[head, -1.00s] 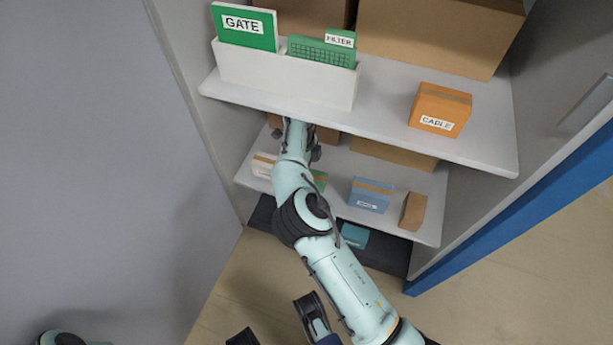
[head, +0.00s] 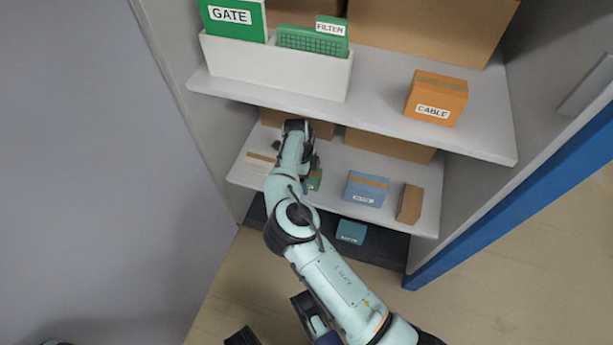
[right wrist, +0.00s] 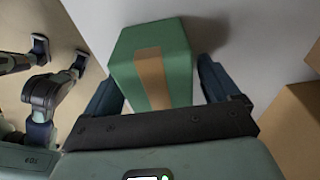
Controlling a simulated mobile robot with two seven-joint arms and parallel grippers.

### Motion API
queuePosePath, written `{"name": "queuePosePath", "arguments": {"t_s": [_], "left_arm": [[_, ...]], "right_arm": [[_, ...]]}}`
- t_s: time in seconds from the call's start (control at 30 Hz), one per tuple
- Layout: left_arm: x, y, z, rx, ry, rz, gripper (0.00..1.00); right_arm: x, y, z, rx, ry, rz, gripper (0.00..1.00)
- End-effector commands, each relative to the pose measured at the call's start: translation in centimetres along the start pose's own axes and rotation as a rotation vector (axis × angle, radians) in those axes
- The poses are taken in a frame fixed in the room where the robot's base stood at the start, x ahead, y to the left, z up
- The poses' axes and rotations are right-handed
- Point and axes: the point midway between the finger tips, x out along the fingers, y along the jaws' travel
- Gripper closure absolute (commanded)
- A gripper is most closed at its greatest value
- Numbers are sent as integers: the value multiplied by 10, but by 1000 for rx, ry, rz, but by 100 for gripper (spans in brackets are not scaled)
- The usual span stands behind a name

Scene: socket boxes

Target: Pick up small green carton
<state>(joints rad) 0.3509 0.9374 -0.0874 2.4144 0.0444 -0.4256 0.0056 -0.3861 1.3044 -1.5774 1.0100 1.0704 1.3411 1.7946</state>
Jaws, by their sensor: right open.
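The small green carton (head: 315,181) stands on the lower shelf, partly hidden by my right arm in the head view. In the right wrist view the green carton (right wrist: 178,55) shows large, with a brown tape strip down it. My right gripper (right wrist: 158,78) is open, with one finger on each side of the carton's near part. I cannot tell whether the fingers touch it. In the head view my right gripper (head: 309,165) is mostly hidden behind its own wrist.
On the lower shelf (head: 335,160) are a white box (head: 259,162) at left, and a blue box (head: 366,189) and brown box (head: 409,204) at right. The upper shelf (head: 375,105) overhangs, holding an orange CABLE box (head: 436,98) and a white bin (head: 270,68). A teal box (head: 350,231) sits below.

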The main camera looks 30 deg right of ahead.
Motion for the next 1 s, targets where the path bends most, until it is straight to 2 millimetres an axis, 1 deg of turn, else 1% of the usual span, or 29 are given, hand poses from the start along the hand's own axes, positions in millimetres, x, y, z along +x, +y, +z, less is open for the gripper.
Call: {"name": "queuePosePath", "arguments": {"t_s": [0.3, 0.33, 0.37, 0.4, 0.47, 0.5, 0.53, 0.87, 1.0], "left_arm": [[3, 0, -2, 1, 2, 1, 57], [3, 0, -2, 1, 2, 1, 57], [3, 0, -2, 1, 2, 1, 57], [3, 0, -2, 1, 2, 1, 57], [3, 0, -2, 1, 2, 1, 57], [3, 0, -2, 1, 2, 1, 57], [2, 0, -2, 1, 2, 1, 57], [1, 0, -1, 1, 2, 1, 57], [-3, 2, -2, 4, 10, 4, 57]], "right_arm": [[4, 0, 1, 0, -1, 1, 11], [4, 0, 1, 0, 0, 1, 14], [4, 0, 1, 0, 0, 1, 24], [4, 0, 1, 0, 0, 1, 37], [4, 0, 1, 0, 0, 1, 56], [4, 0, 1, 0, 0, 1, 69], [4, 0, 1, 0, 0, 1, 73], [2, 0, 0, 0, 0, 0, 73], [-5, 1, 0, 0, -2, 0, 73]]}}
